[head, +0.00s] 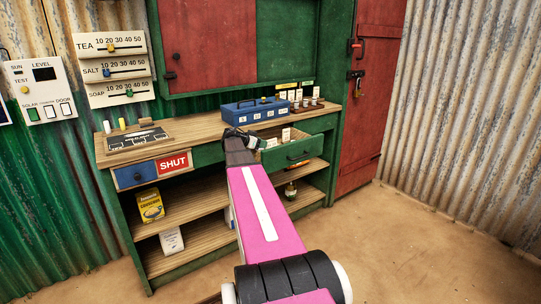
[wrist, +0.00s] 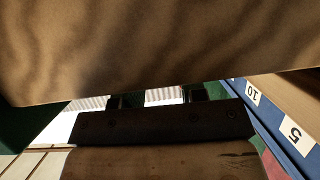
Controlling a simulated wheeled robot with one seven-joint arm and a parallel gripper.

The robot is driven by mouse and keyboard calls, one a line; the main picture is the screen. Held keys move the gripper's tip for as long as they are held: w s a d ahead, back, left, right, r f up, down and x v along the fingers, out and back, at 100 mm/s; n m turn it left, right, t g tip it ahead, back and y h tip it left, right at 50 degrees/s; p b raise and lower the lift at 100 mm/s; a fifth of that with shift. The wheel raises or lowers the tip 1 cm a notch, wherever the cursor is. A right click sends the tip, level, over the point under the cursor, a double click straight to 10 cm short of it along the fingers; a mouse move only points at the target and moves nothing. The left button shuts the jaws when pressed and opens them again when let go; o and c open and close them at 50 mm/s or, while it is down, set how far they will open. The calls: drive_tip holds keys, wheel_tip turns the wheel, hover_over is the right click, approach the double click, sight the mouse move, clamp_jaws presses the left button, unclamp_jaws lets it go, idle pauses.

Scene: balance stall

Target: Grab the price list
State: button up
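I cannot pick out for certain which thing is the price list. White scale boards marked TEA, SALT and SOAP (head: 115,70) hang on the wall at upper left. A dark lettered panel (head: 137,139) lies on the counter's left part. In the head view my gripper (head: 248,139) is at the counter's front edge, beside the open green drawer (head: 292,153), which holds small white labelled pieces (head: 271,142). My own arm hides part of this area. In the wrist view a broad brown surface (wrist: 160,45) fills the top; its identity is unclear. The fingers are not clearly visible.
A blue cash box (head: 255,110) stands on the counter just behind my gripper; its numbered side shows in the wrist view (wrist: 272,118). A rack of small labelled items (head: 306,107) is to its right. Shelves below hold a yellow box (head: 150,205). The floor at right is clear.

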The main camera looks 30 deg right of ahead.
drive_tip(key=x, duration=0.3)
drive_tip(key=shift+d+f, duration=0.15)
drive_tip(key=shift+d, duration=0.2)
drive_tip(key=shift+c, duration=0.3)
clamp_jaws()
